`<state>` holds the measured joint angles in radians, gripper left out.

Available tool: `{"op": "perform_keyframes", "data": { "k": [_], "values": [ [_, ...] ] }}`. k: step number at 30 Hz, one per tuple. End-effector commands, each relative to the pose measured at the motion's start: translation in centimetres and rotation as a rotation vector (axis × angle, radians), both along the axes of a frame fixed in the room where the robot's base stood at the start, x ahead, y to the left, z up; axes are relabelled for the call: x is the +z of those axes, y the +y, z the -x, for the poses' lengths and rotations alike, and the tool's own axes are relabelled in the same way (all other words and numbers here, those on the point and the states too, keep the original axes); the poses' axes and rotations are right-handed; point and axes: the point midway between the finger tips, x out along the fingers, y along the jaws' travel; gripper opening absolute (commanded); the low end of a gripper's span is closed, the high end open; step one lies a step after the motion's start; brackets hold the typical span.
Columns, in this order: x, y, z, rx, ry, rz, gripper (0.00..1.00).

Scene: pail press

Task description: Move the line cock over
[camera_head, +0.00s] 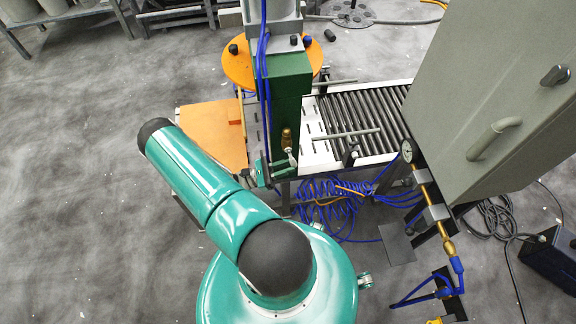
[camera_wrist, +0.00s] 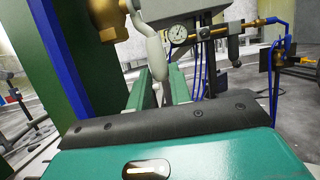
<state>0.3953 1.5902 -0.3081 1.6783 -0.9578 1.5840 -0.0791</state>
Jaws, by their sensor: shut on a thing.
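The line cock is a brass valve body (camera_head: 287,137) on the green press column, with a pale grey lever (camera_head: 292,157) hanging from it. In the wrist view the brass body (camera_wrist: 108,30) is at the upper left, and the lever (camera_wrist: 154,50) slants down from it. My gripper (camera_head: 284,166) is at the lever, beside the column. In the wrist view its two green fingers (camera_wrist: 160,84) stand on either side of the lever's lower end and are shut on it. The head view is too small to show the contact.
Blue hoses (camera_head: 264,80) run down the column. A roller conveyor (camera_head: 365,118) lies to the right, and a large grey cabinet (camera_head: 480,100) stands beyond it. A pressure gauge (camera_wrist: 178,34) and brass pipe are right of the lever. Coiled blue hose (camera_head: 335,200) lies below the conveyor.

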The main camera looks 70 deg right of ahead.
Motion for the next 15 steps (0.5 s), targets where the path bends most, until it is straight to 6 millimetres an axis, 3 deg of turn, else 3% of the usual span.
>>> {"op": "perform_keyframes", "data": {
  "k": [15],
  "values": [
    [-0.2,0.9,-1.6,0.003,-0.003,-0.001,0.08]
  ]
}}
